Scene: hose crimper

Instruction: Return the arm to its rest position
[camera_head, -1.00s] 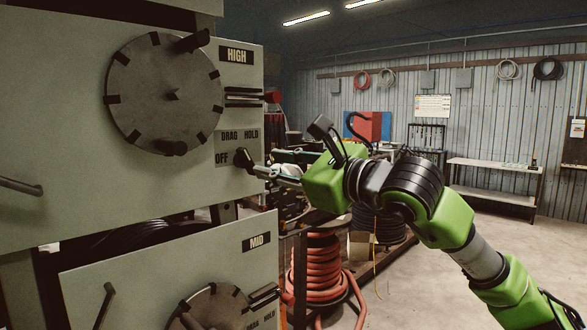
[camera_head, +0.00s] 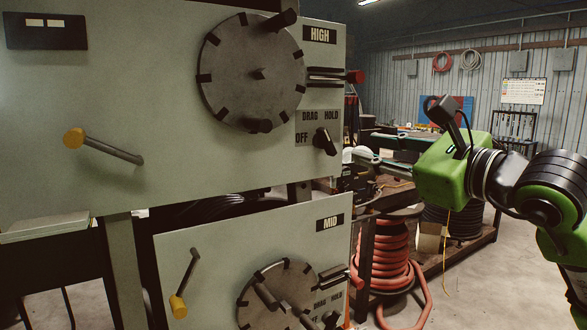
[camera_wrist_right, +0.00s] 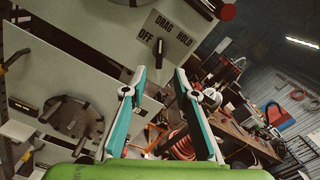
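My right arm comes in from the right in the head view. Its gripper (camera_head: 368,164) is right of the upper selector knob (camera_head: 324,140), apart from it. In the wrist view my right gripper (camera_wrist_right: 160,77) is open, with nothing between its teal-edged fingers. The black knob (camera_wrist_right: 159,48) shows beyond the fingertips, on a plate marked OFF, DRAG and HOLD. The knob's handle is tilted in the head view; I cannot tell its exact setting. My left gripper is not in view.
The grey machine panel with the HIGH dial (camera_head: 250,75) fills the left. A lower MID panel (camera_head: 195,245) stands below. A red-tipped lever (camera_head: 354,77) juts out at the panel's right edge. A bench and a red hose coil (camera_head: 385,255) are behind my arm. Floor is clear at right.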

